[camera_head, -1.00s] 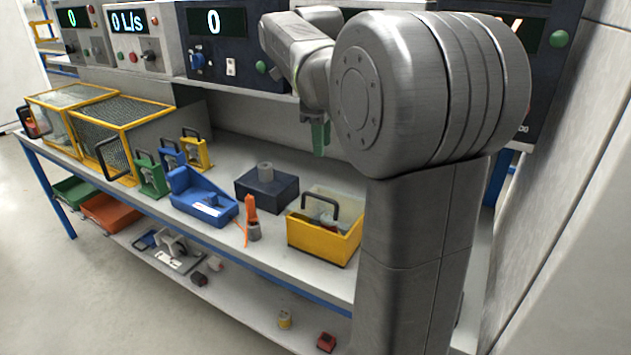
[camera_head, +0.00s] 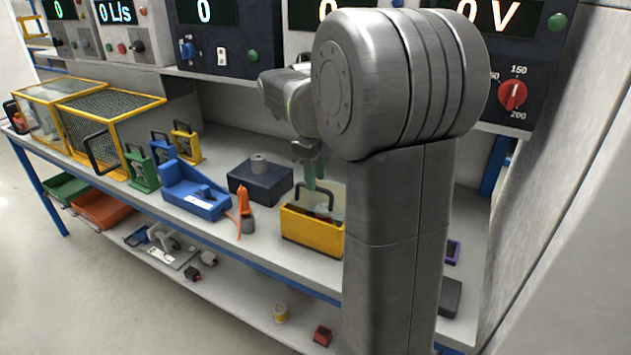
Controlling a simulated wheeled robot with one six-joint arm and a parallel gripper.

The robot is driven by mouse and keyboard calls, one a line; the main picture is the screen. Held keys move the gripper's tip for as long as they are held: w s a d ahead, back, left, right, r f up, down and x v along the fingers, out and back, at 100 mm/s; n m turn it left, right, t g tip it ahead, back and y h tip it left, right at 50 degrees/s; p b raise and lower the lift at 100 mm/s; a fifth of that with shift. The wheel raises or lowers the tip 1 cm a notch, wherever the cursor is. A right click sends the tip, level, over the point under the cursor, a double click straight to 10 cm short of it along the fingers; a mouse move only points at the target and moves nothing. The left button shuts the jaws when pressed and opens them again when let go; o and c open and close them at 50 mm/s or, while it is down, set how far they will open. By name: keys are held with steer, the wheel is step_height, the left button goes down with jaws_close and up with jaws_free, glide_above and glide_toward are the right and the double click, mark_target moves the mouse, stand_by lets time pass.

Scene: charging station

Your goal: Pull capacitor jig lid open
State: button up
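A yellow box (camera_head: 312,236) stands on the bench right of centre; I take it to be the capacitor jig. A black arched handle (camera_head: 301,202) rises at its front, and a pale translucent panel (camera_head: 338,198) shows at its top. My gripper (camera_head: 312,181), with green fingers, points down just above and behind the handle. I cannot tell whether it touches the handle or how far apart the fingers are. My own arm hides the box's right end.
A dark block with a grey cylinder (camera_head: 260,180) stands just left of the box. Instrument panels line the back.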

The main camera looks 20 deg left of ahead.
steer(key=shift+f, duration=0.75)
jaws_close()
steer(key=shift+w, duration=0.1)
